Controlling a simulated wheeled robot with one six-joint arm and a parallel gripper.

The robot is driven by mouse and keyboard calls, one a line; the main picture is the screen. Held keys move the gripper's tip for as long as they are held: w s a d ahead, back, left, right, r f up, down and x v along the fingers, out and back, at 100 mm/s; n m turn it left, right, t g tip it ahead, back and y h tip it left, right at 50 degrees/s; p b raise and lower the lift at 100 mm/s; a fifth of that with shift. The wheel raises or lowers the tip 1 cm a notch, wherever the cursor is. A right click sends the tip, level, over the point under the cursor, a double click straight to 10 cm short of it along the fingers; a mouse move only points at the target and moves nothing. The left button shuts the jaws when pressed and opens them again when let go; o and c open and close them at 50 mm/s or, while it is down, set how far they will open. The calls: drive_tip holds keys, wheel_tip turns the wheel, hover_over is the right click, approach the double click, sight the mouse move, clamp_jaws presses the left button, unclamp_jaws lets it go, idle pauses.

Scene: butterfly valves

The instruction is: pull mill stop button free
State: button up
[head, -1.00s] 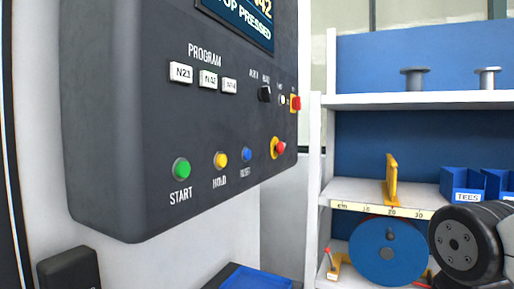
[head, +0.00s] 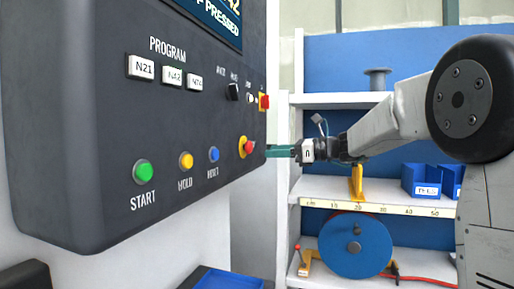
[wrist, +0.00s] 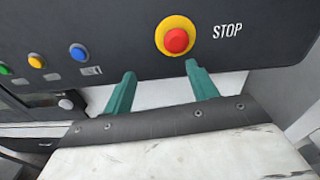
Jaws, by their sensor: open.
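The stop button is a red mushroom cap on a yellow ring, low on the right of the dark control panel (head: 80,120). The red stop button (head: 248,147) shows in the head view, and in the wrist view it (wrist: 177,41) sits beside the word STOP. My gripper (head: 275,151) is close to the button, coming from the right. In the wrist view my gripper (wrist: 157,78) has its two green fingers spread wide and empty, below the button in the picture. The fingers appear apart from the cap.
Green start (head: 144,172), yellow hold (head: 186,161) and blue reset (head: 214,154) buttons sit left of the stop button. A red knob on a yellow plate (head: 264,102) is above it. A shelf (head: 340,100) with a blue reel (head: 355,247) stands behind my arm.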

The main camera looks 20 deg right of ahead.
drive_tip(key=w+a+m+t, duration=0.1)
drive_tip(key=w+a, duration=0.3)
drive_tip(key=w, duration=0.2)
drive_tip(key=shift+w+a+r, duration=0.15)
drive_tip(key=shift+a+r, duration=0.1)
drive_tip(key=shift+r, duration=0.2)
clamp_jaws()
drive_tip(key=shift+s+d, duration=0.3)
drive_tip(key=shift+d, duration=0.15)
unclamp_jaws()
drive_tip(key=v, duration=0.8)
